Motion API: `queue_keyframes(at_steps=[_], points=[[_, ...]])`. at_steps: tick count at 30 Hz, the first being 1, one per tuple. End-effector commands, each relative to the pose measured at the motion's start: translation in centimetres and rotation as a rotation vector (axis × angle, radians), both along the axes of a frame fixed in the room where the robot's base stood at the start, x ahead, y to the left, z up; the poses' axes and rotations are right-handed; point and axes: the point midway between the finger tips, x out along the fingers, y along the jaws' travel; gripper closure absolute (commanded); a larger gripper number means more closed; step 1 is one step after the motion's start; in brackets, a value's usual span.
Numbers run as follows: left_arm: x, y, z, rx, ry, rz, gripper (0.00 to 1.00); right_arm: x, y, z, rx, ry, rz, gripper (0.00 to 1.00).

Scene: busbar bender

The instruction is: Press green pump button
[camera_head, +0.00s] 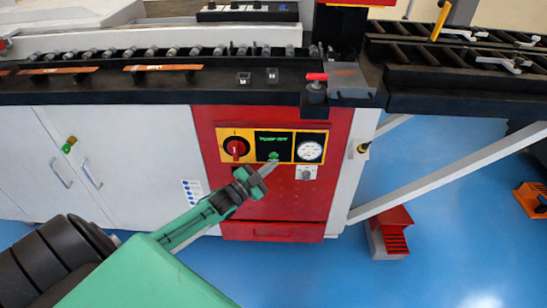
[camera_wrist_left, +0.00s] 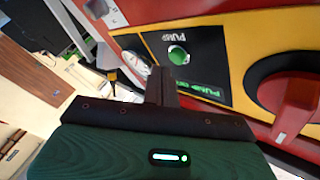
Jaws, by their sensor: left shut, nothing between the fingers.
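The green pump button (camera_head: 273,156) sits on a black plate with green lettering, in the yellow-framed panel on the machine's red front. It also shows in the left wrist view (camera_wrist_left: 178,55), just beyond my fingertips. My left gripper (camera_head: 274,165) is shut and empty, its tips pointing at the panel right below the button. In the left wrist view the closed fingers (camera_wrist_left: 161,82) stand close to the button. I cannot tell whether they touch it. My right gripper is in neither view.
A red rotary switch (camera_head: 236,148) is left of the button and a round gauge (camera_head: 310,151) is right of it. A small keyed plate (camera_head: 306,172) is below the gauge. The black machine bed (camera_head: 150,88) juts out above.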

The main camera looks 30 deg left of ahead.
Motion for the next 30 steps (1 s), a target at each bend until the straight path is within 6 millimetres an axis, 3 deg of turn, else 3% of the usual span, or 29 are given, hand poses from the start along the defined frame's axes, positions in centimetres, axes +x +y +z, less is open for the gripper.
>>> queue_keyframes(at_steps=[30], points=[[0.74,0.45,0.04,0.000,0.000,0.000,1.00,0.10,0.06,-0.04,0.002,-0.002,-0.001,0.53]])
